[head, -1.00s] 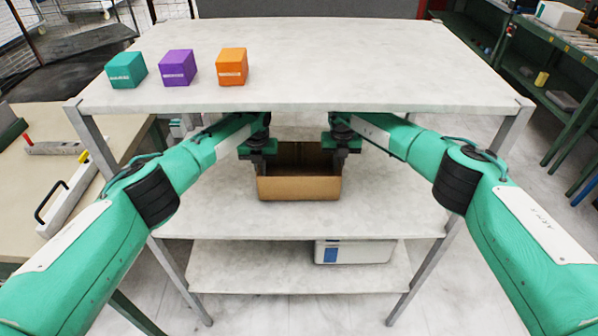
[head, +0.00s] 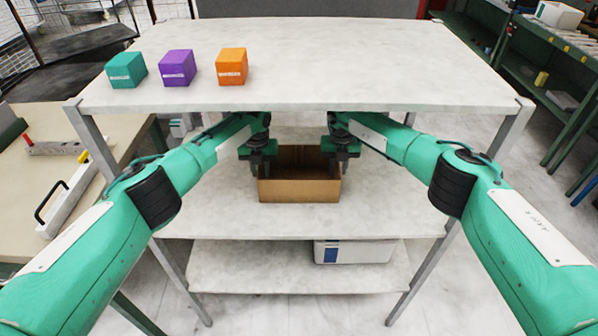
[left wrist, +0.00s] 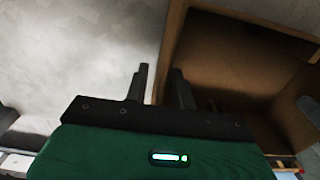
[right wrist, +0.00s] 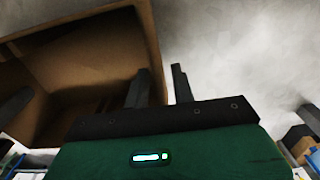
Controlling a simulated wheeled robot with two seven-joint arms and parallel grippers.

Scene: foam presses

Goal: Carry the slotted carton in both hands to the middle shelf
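The slotted carton (head: 299,190) is a brown, open-topped box. It appears to rest upright on the middle shelf (head: 390,205), below the top board. My left gripper (head: 258,168) is at its left wall; in the left wrist view the fingers (left wrist: 160,85) stand apart, one on each side of the wall, the carton (left wrist: 235,50) to the right. My right gripper (head: 341,165) is at the right wall; in the right wrist view its fingers (right wrist: 160,82) also straddle the wall, a gap showing outside. The carton's slots are not visible.
A white box (head: 353,252) is on the bottom shelf. The middle shelf is clear on both sides of the carton.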

